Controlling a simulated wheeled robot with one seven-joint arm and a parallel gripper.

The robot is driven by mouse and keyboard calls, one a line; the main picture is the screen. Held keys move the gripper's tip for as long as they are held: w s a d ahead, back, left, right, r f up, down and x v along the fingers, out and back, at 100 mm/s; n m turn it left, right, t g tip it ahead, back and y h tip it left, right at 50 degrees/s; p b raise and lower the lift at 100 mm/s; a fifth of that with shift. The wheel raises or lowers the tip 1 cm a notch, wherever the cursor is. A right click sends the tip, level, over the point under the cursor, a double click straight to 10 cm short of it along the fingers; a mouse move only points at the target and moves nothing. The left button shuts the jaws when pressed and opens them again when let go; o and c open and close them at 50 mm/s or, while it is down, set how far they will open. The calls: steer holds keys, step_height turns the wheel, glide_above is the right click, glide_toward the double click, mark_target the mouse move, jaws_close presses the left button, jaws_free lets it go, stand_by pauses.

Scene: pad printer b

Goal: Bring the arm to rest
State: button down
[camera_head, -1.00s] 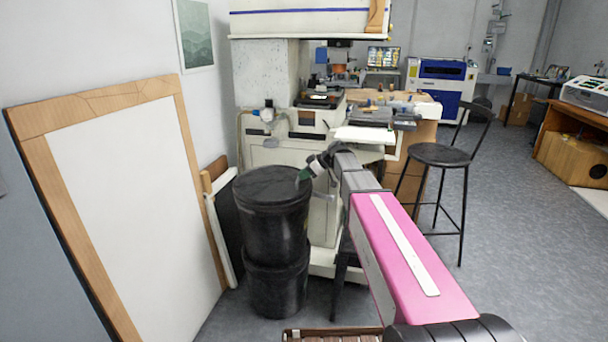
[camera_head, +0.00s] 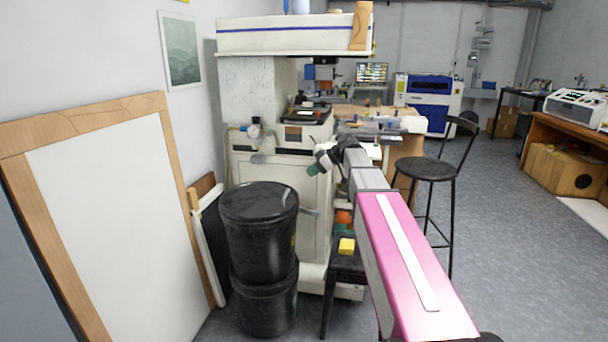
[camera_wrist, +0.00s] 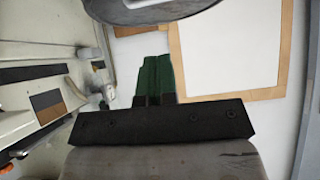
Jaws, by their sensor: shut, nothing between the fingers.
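My gripper (camera_head: 313,169) is at the end of my outstretched pink and grey arm, in front of the cream pad printer (camera_head: 277,165). In the wrist view its green fingers (camera_wrist: 155,78) lie side by side, shut with nothing between them. In the head view the fingertips hang above and to the right of the stacked black buckets (camera_head: 260,232), apart from them as far as I can see. The wrist view shows the printer's side on the left and a dark round shape at the top.
A wood-framed white panel (camera_head: 110,215) leans on the left wall. A black stool (camera_head: 428,168) stands to the right of my arm. A yellow block (camera_head: 346,246) lies on a low black stand (camera_head: 343,266) beside the arm. The grey floor at the right (camera_head: 510,240) is clear.

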steer(key=s+d+f+m+h, duration=0.3)
steer(key=s+f+m, duration=0.2)
steer(key=s+f, duration=0.4)
steer(key=s+d+f+m+g+h, duration=0.1)
steer(key=s+d+f+m+h, duration=0.2)
steer(key=s+f, duration=0.7)
steer(key=s+d+f+m+g+h, duration=0.1)
steer(key=s+d+f+m+h, duration=0.2)
steer(key=s+f+m, duration=0.3)
steer(key=s+d+f, duration=0.1)
steer(key=s+f, duration=0.2)
steer(key=f, duration=0.2)
steer(key=shift+s+m+h, duration=0.3)
steer(key=shift+m+h, duration=0.1)
steer(key=shift+a+f, duration=0.1)
